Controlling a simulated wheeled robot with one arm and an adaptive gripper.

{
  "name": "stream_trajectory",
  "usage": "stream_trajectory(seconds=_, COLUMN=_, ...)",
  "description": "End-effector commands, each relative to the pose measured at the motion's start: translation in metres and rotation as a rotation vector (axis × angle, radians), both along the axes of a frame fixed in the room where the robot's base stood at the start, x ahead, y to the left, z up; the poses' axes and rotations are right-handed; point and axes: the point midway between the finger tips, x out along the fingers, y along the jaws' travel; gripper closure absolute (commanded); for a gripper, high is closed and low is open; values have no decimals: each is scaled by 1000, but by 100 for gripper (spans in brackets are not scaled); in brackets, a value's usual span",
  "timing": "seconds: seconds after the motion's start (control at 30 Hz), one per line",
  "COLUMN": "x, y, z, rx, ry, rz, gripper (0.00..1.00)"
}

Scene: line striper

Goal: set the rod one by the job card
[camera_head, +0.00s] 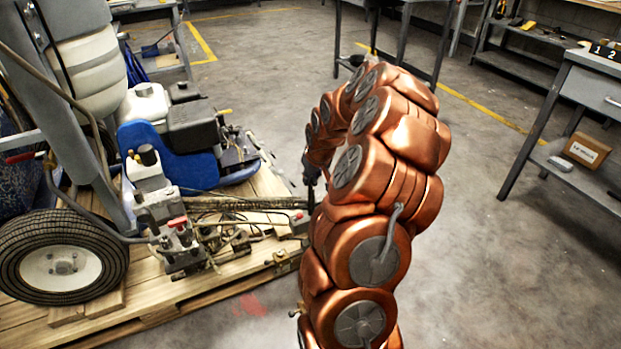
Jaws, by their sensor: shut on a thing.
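The line striper (165,140) stands on a wooden pallet (180,290) at the left, with a blue cover, an engine and a black-tyred wheel. Thin rods (245,203) run along its front to the right, above the pallet. Red-topped fittings (178,224) sit at their left end. My gripper (311,180) is small and dark, pointing down near the right end of these rods. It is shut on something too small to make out. My copper-coloured arm hides part of that area. I cannot tell which rod is rod one. No readable job card shows.
A grey bench (590,85) at the right bears a black plate marked 1 and 2 (603,50). A cardboard box (587,150) sits on its lower shelf. More benches stand at the back. The floor between is clear, with yellow lines.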

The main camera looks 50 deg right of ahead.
Motion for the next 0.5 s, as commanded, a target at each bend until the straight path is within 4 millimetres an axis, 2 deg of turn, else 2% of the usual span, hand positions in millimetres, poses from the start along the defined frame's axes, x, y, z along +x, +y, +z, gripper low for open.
stream_trajectory(seconds=0.03, x=1, y=-2, z=15, rx=-5, ry=-7, rz=-1, gripper=100)
stream_trajectory(seconds=0.27, x=3, y=-3, z=62, rx=-11, ry=-12, rz=-1, gripper=100)
stream_trajectory(seconds=0.5, x=3, y=-3, z=66, rx=-9, ry=-12, rz=-3, gripper=100)
